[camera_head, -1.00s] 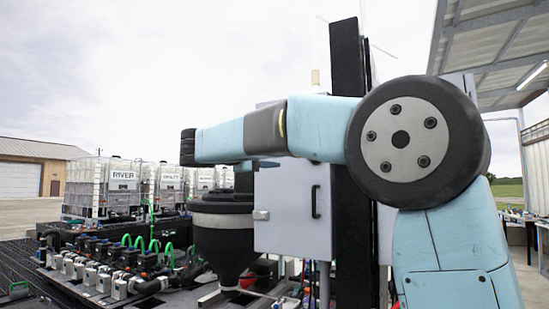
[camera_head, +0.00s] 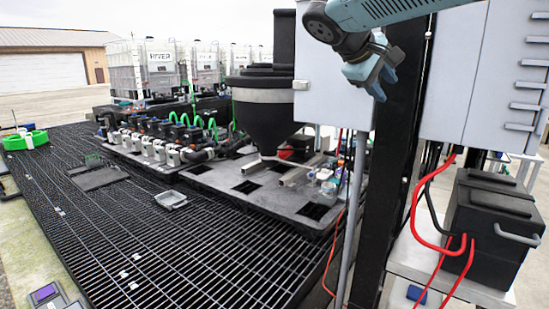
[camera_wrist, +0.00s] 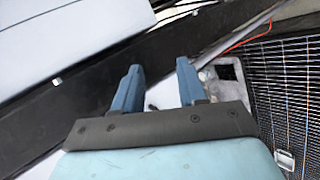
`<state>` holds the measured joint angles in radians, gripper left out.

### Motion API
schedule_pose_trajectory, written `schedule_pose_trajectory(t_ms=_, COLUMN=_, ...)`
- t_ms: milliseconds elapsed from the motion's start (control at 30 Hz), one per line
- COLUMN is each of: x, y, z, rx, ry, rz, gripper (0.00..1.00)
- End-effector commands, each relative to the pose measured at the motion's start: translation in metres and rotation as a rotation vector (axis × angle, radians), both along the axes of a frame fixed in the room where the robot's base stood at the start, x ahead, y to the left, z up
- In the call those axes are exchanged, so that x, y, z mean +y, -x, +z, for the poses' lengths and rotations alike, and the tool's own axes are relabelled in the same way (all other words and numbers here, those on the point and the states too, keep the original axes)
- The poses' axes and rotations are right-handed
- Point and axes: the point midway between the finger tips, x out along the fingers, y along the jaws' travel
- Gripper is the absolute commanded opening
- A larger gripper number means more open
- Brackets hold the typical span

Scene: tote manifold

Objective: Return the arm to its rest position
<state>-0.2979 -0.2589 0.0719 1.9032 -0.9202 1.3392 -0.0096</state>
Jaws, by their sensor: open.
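My gripper (camera_head: 378,78) hangs from my arm at the upper right of the head view, in front of a black post and a grey cabinet. Its fingers point down and to the right. In the wrist view its two blue fingers (camera_wrist: 157,88) stand apart with nothing between them. I cannot tell from these frames how near the fingers are to the post.
A black post (camera_head: 385,190) and a grey cabinet (camera_head: 335,95) stand close behind the gripper. A black box with red cables (camera_head: 490,225) is at the right. A black hopper (camera_head: 270,115) and a row of valves (camera_head: 160,140) stand left. Grating (camera_head: 190,240) covers the floor.

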Motion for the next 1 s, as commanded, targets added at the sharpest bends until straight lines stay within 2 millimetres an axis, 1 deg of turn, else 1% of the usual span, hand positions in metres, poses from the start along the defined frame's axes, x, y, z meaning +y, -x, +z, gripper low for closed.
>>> schedule_pose_trajectory(t_ms=33, x=-0.01, y=0.018, z=-0.016, rx=0.009, ry=-0.065, rz=-0.013, gripper=0.41)
schedule_pose_trajectory(t_ms=200, x=-0.022, y=0.072, z=-0.073, rx=0.022, ry=-0.305, rz=-0.053, gripper=0.41)
schedule_pose_trajectory(t_ms=333, x=-0.023, y=0.112, z=-0.114, rx=0.006, ry=-0.494, rz=-0.098, gripper=0.41)
schedule_pose_trajectory(t_ms=400, x=-0.02, y=0.132, z=-0.135, rx=-0.012, ry=-0.595, rz=-0.126, gripper=0.41)
schedule_pose_trajectory(t_ms=500, x=-0.015, y=0.156, z=-0.161, rx=-0.047, ry=-0.732, rz=-0.167, gripper=0.41)
schedule_pose_trajectory(t_ms=600, x=-0.008, y=0.175, z=-0.181, rx=-0.084, ry=-0.846, rz=-0.205, gripper=0.41)
schedule_pose_trajectory(t_ms=733, x=-0.002, y=0.188, z=-0.198, rx=-0.119, ry=-0.943, rz=-0.242, gripper=0.41)
schedule_pose_trajectory(t_ms=867, x=-0.001, y=0.193, z=-0.204, rx=-0.137, ry=-0.983, rz=-0.256, gripper=0.41)
schedule_pose_trajectory(t_ms=1000, x=-0.001, y=0.194, z=-0.205, rx=-0.138, ry=-0.988, rz=-0.258, gripper=0.41)
